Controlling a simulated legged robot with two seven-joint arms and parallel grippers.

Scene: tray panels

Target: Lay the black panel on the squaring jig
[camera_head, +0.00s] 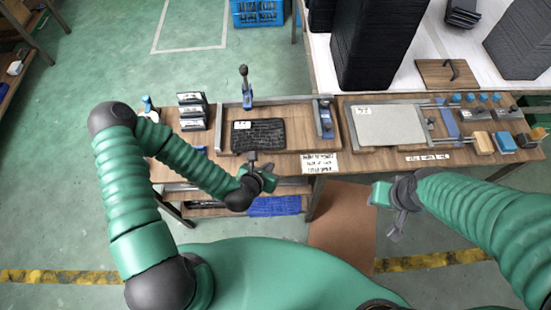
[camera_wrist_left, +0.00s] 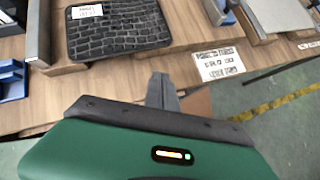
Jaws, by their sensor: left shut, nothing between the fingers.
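The black panel (camera_head: 262,138), with a crocodile-like texture and a white label, lies flat inside the metal-fenced jig (camera_head: 222,133) on the left of the bench. It also shows in the left wrist view (camera_wrist_left: 120,30), with a strip of bare wood between it and the left fence (camera_wrist_left: 40,35). My left gripper (camera_head: 254,160) is shut and empty, just in front of the panel near the bench's front edge. Its fingertips show in the left wrist view (camera_wrist_left: 161,88), apart from the panel. My right gripper (camera_head: 396,232) hangs in front of the bench, away from the panel; its finger gap is unclear.
A second fixture holds a pale grey panel (camera_head: 390,125) on the right. Tall black stacks (camera_head: 375,45) stand behind. A paper label (camera_head: 319,163) is on the front edge.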

